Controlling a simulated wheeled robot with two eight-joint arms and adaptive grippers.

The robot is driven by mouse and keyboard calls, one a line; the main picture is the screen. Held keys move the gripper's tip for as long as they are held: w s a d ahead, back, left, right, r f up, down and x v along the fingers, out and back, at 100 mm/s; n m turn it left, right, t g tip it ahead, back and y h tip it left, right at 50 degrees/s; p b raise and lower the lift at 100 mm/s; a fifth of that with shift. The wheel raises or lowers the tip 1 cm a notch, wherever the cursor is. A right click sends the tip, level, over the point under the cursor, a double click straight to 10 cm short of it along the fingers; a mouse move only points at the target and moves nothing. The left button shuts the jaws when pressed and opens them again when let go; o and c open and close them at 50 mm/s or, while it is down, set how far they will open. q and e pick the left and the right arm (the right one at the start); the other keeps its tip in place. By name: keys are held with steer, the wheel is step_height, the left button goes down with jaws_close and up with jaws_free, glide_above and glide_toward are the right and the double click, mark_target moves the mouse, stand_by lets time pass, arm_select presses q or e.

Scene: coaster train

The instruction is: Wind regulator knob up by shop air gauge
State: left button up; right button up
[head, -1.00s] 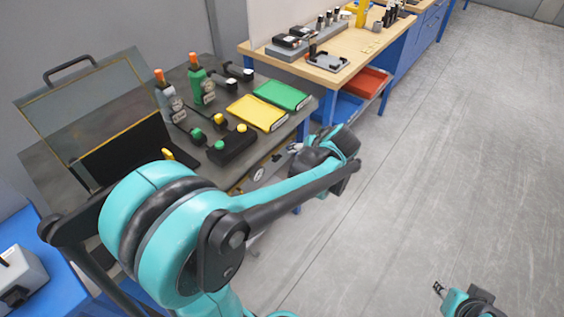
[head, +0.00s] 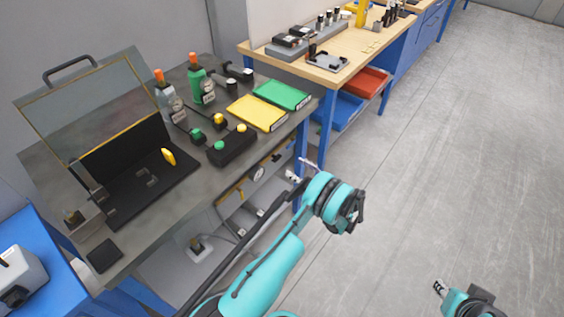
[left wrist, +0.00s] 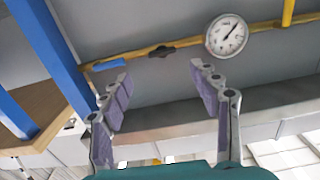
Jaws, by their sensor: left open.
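A round white gauge with a dark needle (left wrist: 226,35) sits on a yellow pipe (left wrist: 265,28) in the left wrist view. The gauge also shows under the grey bench in the head view (head: 259,174). A dark, knob-like fitting (left wrist: 162,51) is on the pipe left of the gauge; I cannot tell whether it is the regulator knob. A blue piece (left wrist: 108,65) lies farther left along the pipe. My left gripper (left wrist: 163,80) is open and empty, with its fingers below the pipe and apart from it; it shows by the bench leg (head: 301,171). My right gripper (head: 440,287) is at the lower right, its jaws too small to judge.
The grey bench (head: 70,165) carries an open-lidded case, bottles, a button box (head: 232,146), and yellow and green trays. A blue bench leg (left wrist: 48,55) stands left of my left gripper. A wooden workbench (head: 375,45) is behind. The floor at right is clear.

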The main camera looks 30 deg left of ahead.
mark_target(276, 158)
arm_select(q)
steer(key=a, duration=0.7)
steer(key=shift+a+f+b, duration=0.3)
steer(key=shift+a, duration=0.1)
steer(key=shift+w, duration=0.1)
steer(key=c, duration=1.2)
